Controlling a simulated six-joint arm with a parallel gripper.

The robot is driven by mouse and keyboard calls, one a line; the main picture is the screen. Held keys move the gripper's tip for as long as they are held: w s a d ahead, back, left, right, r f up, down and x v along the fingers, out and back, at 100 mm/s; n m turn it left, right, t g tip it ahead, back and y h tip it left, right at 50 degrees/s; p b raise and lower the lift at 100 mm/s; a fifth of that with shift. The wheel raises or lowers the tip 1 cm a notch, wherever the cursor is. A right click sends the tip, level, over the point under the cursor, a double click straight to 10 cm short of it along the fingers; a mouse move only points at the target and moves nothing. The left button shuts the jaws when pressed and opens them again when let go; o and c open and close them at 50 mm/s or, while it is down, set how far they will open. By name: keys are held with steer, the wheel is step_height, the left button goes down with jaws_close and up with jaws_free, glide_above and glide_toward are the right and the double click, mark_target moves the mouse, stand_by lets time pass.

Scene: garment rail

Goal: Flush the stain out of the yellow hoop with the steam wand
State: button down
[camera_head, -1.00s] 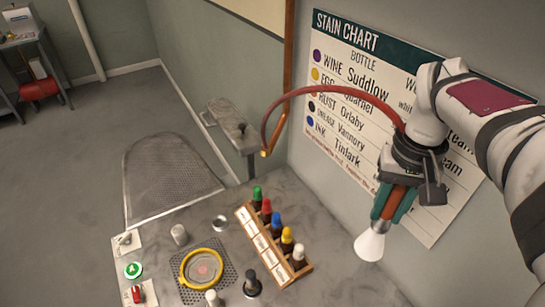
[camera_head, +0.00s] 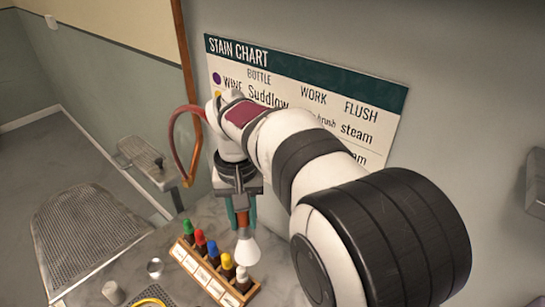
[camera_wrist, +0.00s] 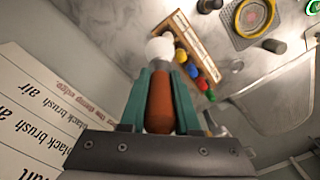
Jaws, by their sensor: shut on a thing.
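My gripper (camera_head: 241,212) has teal fingers shut on the steam wand (camera_head: 247,248), which has a rust-brown handle, a white cone nozzle and a red hose (camera_head: 177,130). The wand points down and appears behind the bottle rack's right end. In the wrist view, the wand's handle (camera_wrist: 160,102) sits between the fingers (camera_wrist: 160,95). The yellow hoop (camera_head: 152,301) is mostly cut off at the bottom of the head view. In the wrist view, the hoop (camera_wrist: 237,20) lies on a dark mesh, with a reddish stain (camera_wrist: 254,14) on its cloth. The nozzle is apart from the hoop.
A wooden rack (camera_head: 203,280) of several colour-capped bottles stands between wand and hoop in the head view. The stain chart (camera_head: 300,85) hangs behind, partly hidden by my arm.

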steer(key=s+a+f, duration=0.3)
steer(key=a+f, duration=0.1)
steer(key=a, duration=0.4)
steer(key=s+a+f, duration=0.3)
steer(key=a, duration=0.5)
steer(key=s+a+f, duration=0.3)
steer(key=a+f, duration=0.1)
steer(key=a, duration=0.5)
step_height(320, 180, down, 6)
steer(key=shift+r, duration=0.1)
